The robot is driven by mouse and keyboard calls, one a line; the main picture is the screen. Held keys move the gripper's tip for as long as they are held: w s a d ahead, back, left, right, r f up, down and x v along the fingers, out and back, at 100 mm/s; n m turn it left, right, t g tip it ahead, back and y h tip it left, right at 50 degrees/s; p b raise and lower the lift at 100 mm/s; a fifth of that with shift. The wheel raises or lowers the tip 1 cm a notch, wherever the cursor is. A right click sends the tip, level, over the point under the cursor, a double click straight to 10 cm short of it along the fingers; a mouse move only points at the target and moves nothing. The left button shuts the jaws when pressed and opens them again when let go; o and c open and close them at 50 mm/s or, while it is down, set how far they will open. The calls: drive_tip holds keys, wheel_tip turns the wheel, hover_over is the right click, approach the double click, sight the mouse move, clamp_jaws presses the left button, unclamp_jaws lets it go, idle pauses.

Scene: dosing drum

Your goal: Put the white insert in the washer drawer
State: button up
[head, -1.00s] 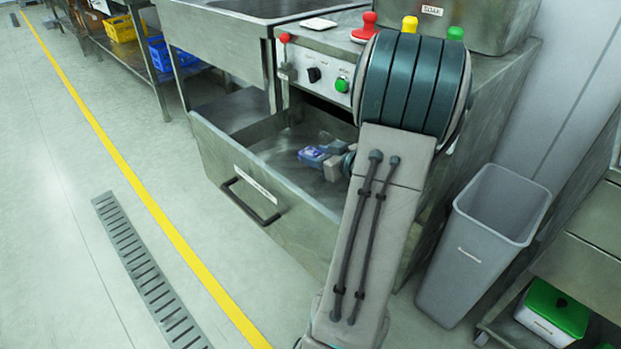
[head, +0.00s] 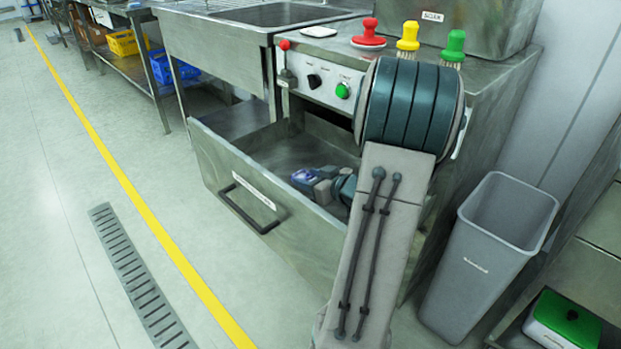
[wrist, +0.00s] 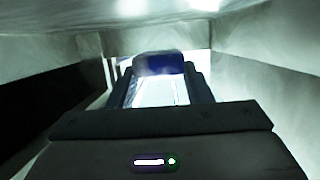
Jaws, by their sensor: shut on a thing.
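The washer drawer (head: 235,178) is a grey metal bin, pulled open below the control panel, with a black handle and a white label. My gripper (head: 311,180) is inside the drawer opening, near its front right wall. It is shut on a blue-and-white piece (head: 303,176). In the wrist view, this piece (wrist: 160,88) sits between the fingers, with a dark blue far end and a pale face. I cannot tell for sure whether it is the white insert, or whether it touches the drawer floor. My forearm hides the drawer's right part.
A white flat item (head: 319,31) lies on the top beside the sink. A red knob-like item (head: 369,33), a yellow brush (head: 408,38) and a green brush (head: 454,45) stand behind my arm. A grey bin (head: 490,255) stands at right. The drawer's left part is empty.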

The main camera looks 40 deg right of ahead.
drive_tip(key=shift+f, duration=0.45)
drive_tip(key=o, duration=1)
drive_tip(key=shift+r, duration=0.25)
drive_tip(key=shift+r+p+v, duration=0.2)
drive_tip(key=shift+p+v, duration=0.6)
drive_tip(key=shift+v, duration=1.15)
drive_tip(key=shift+r+p+v, duration=0.15)
drive_tip(key=shift+p+v, duration=0.65)
drive_tip(key=shift+v, duration=1.15)
drive_tip(key=shift+w, duration=0.1)
